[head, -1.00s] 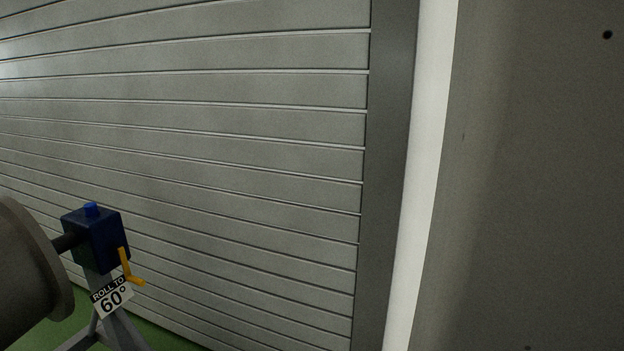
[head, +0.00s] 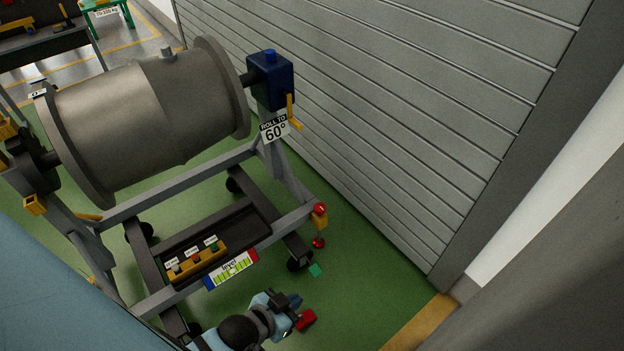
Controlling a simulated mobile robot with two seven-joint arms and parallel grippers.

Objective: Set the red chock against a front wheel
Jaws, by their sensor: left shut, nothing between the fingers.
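A small red block (head: 306,319), apparently the red chock, lies on the green floor near the bottom of the head view. My left gripper (head: 295,299) is just above and left of it in the picture, shut and empty. Whether the gripper touches the block cannot be told. The engine stand (head: 176,296) carries a grey turbofan casing (head: 140,120). A dark front wheel (head: 299,264) shows at its near right corner, up the picture from the gripper. Another dark wheel (head: 194,329) shows partly at the near left corner. My right gripper is out of view.
A small green piece (head: 315,270) lies right beside the near right wheel. A red knob (head: 319,209) tops a yellow fitting at the stand's corner. A ribbed shutter wall (head: 400,130) stands right.

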